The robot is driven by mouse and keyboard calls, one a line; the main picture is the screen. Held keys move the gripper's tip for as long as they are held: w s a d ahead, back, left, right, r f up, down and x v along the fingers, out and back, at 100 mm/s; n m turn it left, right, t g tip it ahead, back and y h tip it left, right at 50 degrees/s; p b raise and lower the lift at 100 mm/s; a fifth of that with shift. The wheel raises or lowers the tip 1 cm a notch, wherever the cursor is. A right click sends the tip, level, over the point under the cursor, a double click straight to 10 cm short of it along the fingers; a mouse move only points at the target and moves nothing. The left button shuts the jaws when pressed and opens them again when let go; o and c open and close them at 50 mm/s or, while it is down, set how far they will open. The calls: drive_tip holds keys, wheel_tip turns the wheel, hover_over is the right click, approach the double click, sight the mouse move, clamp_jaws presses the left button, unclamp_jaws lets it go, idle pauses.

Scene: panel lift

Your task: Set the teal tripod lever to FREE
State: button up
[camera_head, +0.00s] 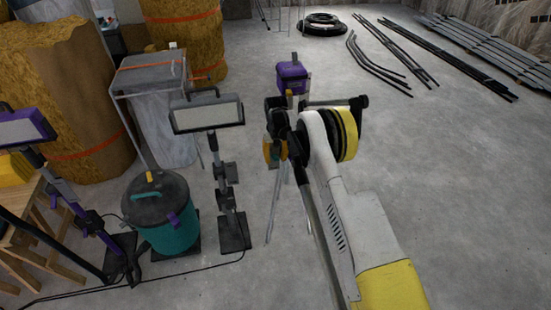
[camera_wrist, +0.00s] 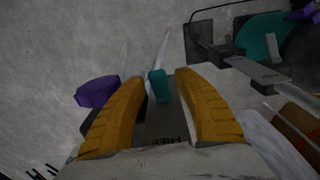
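The teal lever (camera_wrist: 157,86) shows in the wrist view as a short upright tab between the tips of my gripper (camera_wrist: 160,76). My two yellow-orange fingers are apart, one on each side of it, with gaps visible. I cannot tell whether either finger touches it. My gripper (camera_head: 272,152) shows only partly.
A purple device (camera_head: 292,78) sits above the tripod, close to my wrist. Work lamps (camera_head: 208,115) and a teal vacuum drum (camera_head: 165,220) stand at left, with a cable (camera_head: 190,268) on the floor. Floor to the right is clear; pipes (camera_head: 395,50) lie farther back.

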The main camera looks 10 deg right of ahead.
sight(276, 157)
wheel_tip(276, 157, up, 8)
drive_tip(key=shift+f, duration=0.25)
idle(0.4)
drive_tip(key=shift+s, duration=0.1)
